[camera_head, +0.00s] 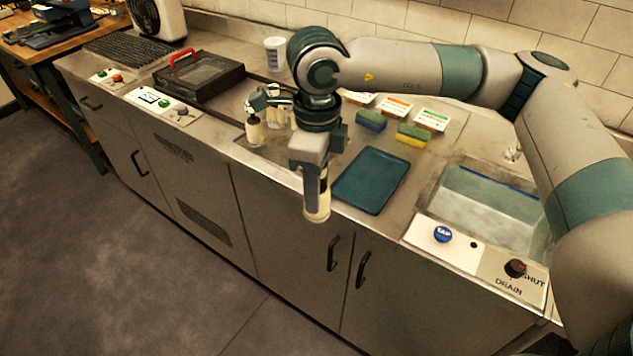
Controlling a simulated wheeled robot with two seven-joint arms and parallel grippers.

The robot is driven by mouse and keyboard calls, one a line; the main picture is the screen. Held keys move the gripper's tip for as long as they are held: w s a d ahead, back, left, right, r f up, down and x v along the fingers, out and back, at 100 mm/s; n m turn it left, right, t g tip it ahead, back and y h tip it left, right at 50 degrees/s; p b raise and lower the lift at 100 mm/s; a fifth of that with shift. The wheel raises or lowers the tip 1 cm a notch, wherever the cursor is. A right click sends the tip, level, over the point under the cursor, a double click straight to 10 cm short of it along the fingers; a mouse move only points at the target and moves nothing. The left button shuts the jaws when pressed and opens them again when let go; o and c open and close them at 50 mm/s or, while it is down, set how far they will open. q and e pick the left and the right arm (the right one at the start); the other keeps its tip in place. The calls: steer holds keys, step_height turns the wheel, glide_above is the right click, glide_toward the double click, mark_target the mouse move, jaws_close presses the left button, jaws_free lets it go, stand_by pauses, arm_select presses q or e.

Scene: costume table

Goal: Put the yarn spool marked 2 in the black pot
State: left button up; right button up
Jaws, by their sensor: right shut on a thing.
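My right gripper (315,172) points down in front of the counter's front edge, left of the blue tray. It is shut on a pale, upright cylinder (317,211) with a darker upper part, partly hidden by the fingers. No number can be read on it, so I cannot tell whether it is the yarn spool marked 2. I cannot make out a black pot in this view. My left gripper is not in view.
Small pale bottle-like things (254,131) stand behind the gripper. A flat blue tray (371,181), sponges (411,135), a white tub (275,54) and a dark red-handled case (199,77) are on the counter. A sink (486,200) lies right.

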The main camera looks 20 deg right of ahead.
steer(key=shift+w+f+n, duration=0.1)
steer(key=shift+f+n, duration=0.2)
steer(key=shift+s+d+f+n, duration=0.1)
steer(key=shift+s+f+n, duration=0.05)
steer(key=shift+f+n, duration=0.35)
steer(key=shift+s+d+f+n, duration=0.1)
steer(key=shift+s+f+n, duration=0.05)
steer(key=shift+f+n, duration=0.3)
steer(key=s+d+f+n, duration=0.2)
steer(key=s+f+n, duration=0.2)
steer(key=f+n, duration=0.6)
steer(key=s+d+f+n, duration=0.3)
steer(key=f+n, duration=0.7)
steer(key=n, duration=0.2)
steer(key=shift+s+d, duration=0.25)
steer(key=shift+s, duration=0.15)
